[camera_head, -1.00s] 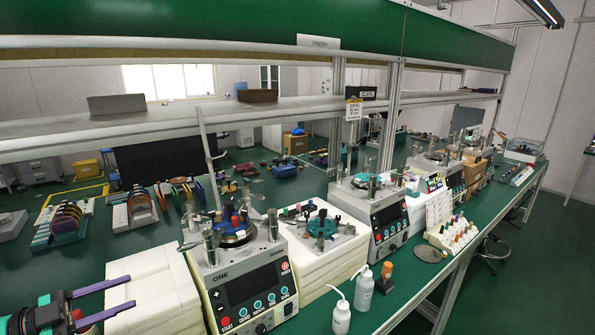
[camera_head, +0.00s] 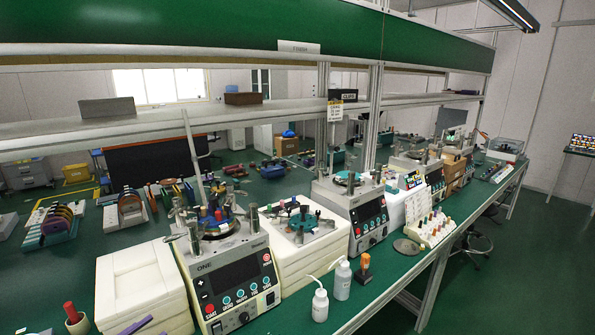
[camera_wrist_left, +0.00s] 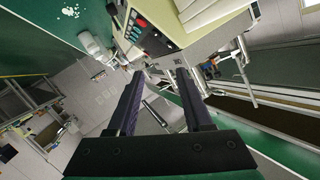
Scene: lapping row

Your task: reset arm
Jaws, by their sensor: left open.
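My left gripper (camera_wrist_left: 160,76) is open in the left wrist view, with its two dark purple fingers apart and nothing between them. In the head view only a purple finger bit (camera_head: 136,325) shows at the bottom left edge, in front of the white stacked blocks. A lapping machine (camera_head: 235,278) marked ONE, with a dark screen and buttons, stands on the green bench right of that finger. Part of a machine's panel (camera_wrist_left: 150,35) also shows beyond the fingertips in the left wrist view. My right gripper is not in view.
White stacked blocks (camera_head: 140,283) stand left of the machine. A red-topped item in a small cup (camera_head: 76,318) is at the bottom left. Two wash bottles (camera_head: 320,305) and an orange-topped item (camera_head: 364,268) stand near the bench's front edge. A shelf (camera_head: 240,110) spans above.

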